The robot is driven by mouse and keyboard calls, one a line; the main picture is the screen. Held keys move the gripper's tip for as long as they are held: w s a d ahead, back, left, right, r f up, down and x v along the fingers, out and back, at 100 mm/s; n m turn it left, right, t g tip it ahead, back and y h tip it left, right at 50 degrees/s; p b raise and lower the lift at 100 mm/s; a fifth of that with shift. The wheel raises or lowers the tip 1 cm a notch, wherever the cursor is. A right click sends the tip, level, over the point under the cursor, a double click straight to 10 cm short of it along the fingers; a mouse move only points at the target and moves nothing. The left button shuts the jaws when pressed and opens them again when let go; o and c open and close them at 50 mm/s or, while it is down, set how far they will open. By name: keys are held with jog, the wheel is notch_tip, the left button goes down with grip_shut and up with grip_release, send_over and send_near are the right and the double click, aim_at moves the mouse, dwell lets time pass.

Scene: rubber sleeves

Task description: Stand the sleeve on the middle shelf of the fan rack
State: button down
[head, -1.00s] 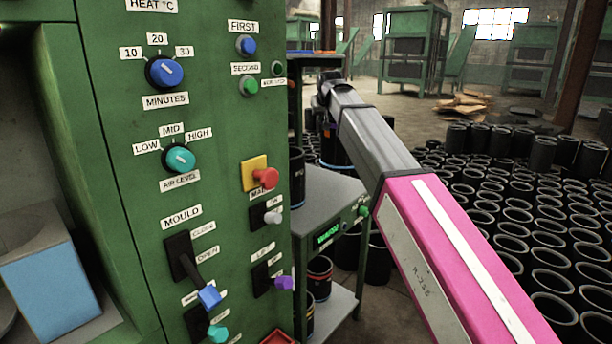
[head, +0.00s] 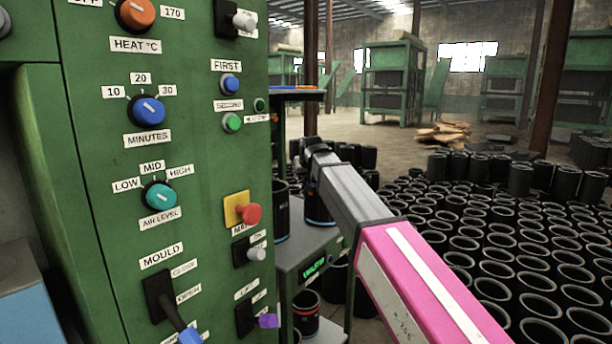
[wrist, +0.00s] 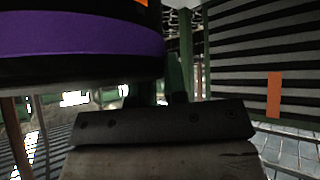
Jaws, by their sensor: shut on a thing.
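My gripper (head: 308,165) is at the far end of my pink and grey arm, over the fan rack. It is shut on a black sleeve, whose purple band (wrist: 90,40) fills the upper left of the wrist view. In the head view this appears to be the dark sleeve (head: 318,211) with a blue lower edge, partly hidden by my gripper and arm. It looks upright. The rack's grey middle shelf (head: 296,252) lies beneath it; I cannot tell whether they touch. Another black sleeve (head: 282,213) stands at the left on that shelf.
The green machine panel (head: 190,60) with knobs and levers stands close on the left, beside the rack. The rack's top shelf (head: 298,93) is above my gripper. A red-banded sleeve (head: 306,314) stands lower down. Many black sleeves (head: 470,230) crowd the floor at right.

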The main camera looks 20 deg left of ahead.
jog(key=c, duration=1.2)
grip_release()
jog(key=shift+o, duration=0.2)
jog(key=shift+r, duration=0.1)
jog(key=v, duration=1.2)
